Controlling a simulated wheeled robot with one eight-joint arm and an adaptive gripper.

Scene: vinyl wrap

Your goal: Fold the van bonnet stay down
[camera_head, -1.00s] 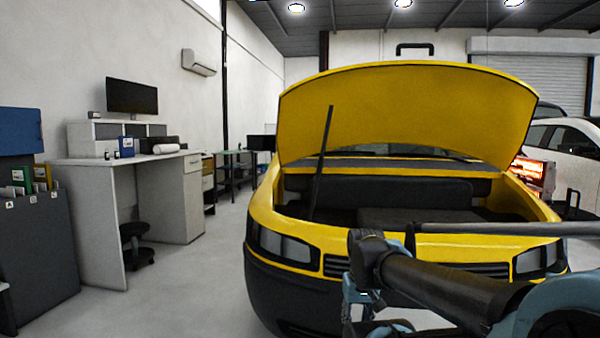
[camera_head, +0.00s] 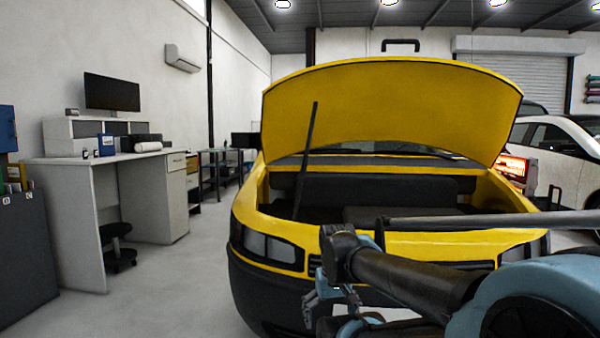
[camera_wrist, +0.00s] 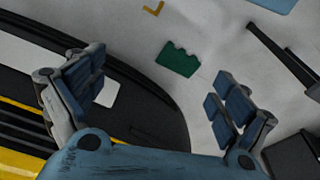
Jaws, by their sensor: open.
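The bonnet stay (camera_head: 305,160) is a thin dark rod. It stands nearly upright, leaning slightly, at the left side of the engine bay, with its top in front of the raised bonnet's underside. The yellow bonnet (camera_head: 390,105) is raised above the van's (camera_head: 262,228) front. My gripper (camera_head: 325,300) is low in front of the van's bumper, below and to the right of the stay, partly hidden by my arm. In the wrist view my gripper (camera_wrist: 155,95) is open with nothing between its fingers. The van's dark bumper and the floor show beneath it; the stay does not show there.
A white desk (camera_head: 110,165) with a monitor (camera_head: 112,92) stands at the left, with a stool (camera_head: 117,245) under it. A glowing heater (camera_head: 512,168) and a white car (camera_head: 552,145) are at the right. The floor (camera_head: 180,285) between desk and van is clear.

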